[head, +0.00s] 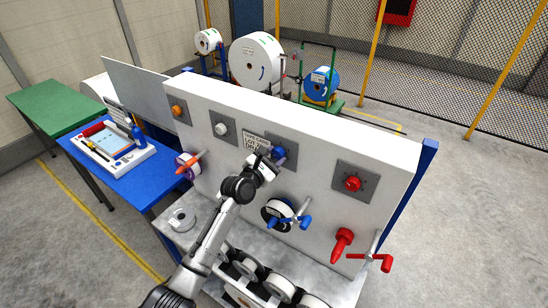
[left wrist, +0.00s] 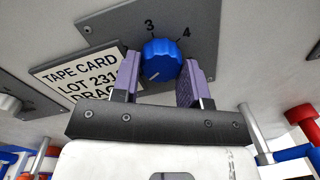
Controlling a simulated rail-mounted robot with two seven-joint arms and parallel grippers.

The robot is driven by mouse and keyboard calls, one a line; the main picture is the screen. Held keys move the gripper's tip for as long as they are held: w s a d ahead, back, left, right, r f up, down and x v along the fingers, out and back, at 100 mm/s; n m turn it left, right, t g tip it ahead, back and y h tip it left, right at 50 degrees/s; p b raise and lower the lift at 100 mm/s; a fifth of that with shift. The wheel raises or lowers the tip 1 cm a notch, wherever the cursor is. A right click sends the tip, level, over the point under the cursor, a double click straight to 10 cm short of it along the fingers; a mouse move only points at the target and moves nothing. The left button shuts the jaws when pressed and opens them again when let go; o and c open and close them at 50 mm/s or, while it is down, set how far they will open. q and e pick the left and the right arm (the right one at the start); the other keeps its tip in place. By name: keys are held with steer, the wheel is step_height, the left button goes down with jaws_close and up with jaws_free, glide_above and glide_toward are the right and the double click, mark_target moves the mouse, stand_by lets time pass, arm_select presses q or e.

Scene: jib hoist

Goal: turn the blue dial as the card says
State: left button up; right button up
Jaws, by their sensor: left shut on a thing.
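The blue dial (head: 279,152) sits on a dark plate on the white panel. In the left wrist view the blue dial (left wrist: 162,60) is between the purple finger pads of my left gripper (left wrist: 160,80), which is shut on it. In the head view my left gripper (head: 270,160) reaches up to the dial from below and partly covers it. The numbers 3 and 4 show above the dial; its other marks are hidden. The tape card (left wrist: 82,82) beside the dial reads "TAPE CARD", "LOT 231" and "DRAG", with the rest covered by the gripper. My right gripper is not in view.
Orange (head: 177,110), white (head: 221,128) and red (head: 353,183) knobs are on the same panel. A blue-handled crank (head: 304,221) and a red-handled crank (head: 383,262) stick out below. A blue table (head: 130,175) with a tray stands at left.

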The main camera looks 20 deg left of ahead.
arm_select(q)
steer(key=shift+c, duration=1.1)
steer(key=shift+m, duration=0.3)
